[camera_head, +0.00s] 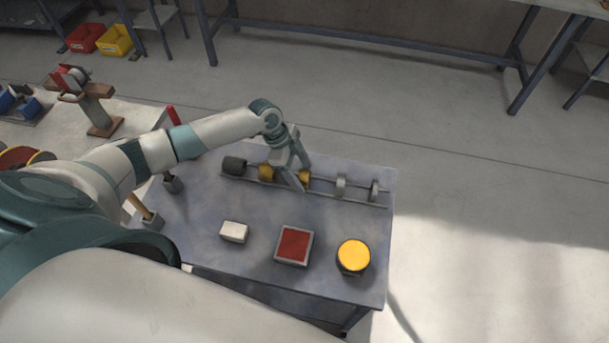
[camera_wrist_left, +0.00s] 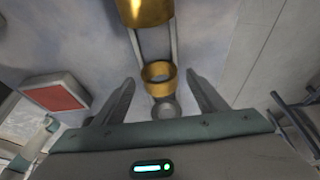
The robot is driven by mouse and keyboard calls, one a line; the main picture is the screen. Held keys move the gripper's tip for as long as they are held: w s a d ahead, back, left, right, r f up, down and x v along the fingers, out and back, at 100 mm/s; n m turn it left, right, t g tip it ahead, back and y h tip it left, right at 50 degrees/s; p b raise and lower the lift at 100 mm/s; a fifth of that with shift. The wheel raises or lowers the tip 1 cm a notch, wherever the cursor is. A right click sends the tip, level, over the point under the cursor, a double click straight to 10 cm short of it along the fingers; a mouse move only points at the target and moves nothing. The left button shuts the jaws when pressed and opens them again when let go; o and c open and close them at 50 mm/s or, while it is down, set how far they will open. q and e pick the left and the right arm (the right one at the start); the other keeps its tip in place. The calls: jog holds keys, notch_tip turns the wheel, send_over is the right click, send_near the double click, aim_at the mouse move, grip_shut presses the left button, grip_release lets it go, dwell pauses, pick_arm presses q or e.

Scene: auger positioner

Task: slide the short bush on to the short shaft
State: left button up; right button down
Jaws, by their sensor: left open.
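My left gripper (camera_head: 304,176) is open over a row of parts on the table. Its fingers (camera_wrist_left: 161,78) stand on either side of a short brass ring (camera_wrist_left: 158,72), likely the short bush, with gaps showing. This ring also shows partly behind the fingers in the head view (camera_head: 305,178). A longer brass sleeve (camera_head: 266,172) lies to its left and also shows in the wrist view (camera_wrist_left: 143,12). Both sit along a pair of thin rails (camera_head: 330,196). I cannot pick out the short shaft with certainty. My right gripper is not in view.
A dark cylinder (camera_head: 234,166) and two grey rings (camera_head: 341,186) (camera_head: 374,190) share the rails. A white block (camera_head: 234,231), a red-topped tray (camera_head: 294,246) and a yellow-topped round can (camera_head: 353,257) stand nearer on the table (camera_head: 200,262). A wooden-armed stand (camera_head: 103,118) is at far left.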

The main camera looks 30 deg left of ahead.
aim_at(308, 174)
pick_arm(q)
jog(key=shift+d+f, duration=0.1)
jog(key=shift+f, duration=0.2)
jog(key=c, duration=1.4)
jog(key=shift+o, duration=0.2)
jog(key=shift+r, duration=0.1)
jog(key=shift+r+b, duration=0.5)
jog(key=shift+r, duration=0.3)
notch_tip(308, 174, up, 2)
jog(key=shift+d+r+b, duration=0.1)
jog(key=shift+r+b, duration=0.15)
jog(key=shift+b, duration=0.25)
jog(key=s+d+r+b, duration=0.2)
jog(key=s+d+r, duration=0.4)
jog(key=s+d, duration=0.2)
jog(key=shift+s+r, duration=0.15)
jog(key=shift+r, duration=0.25)
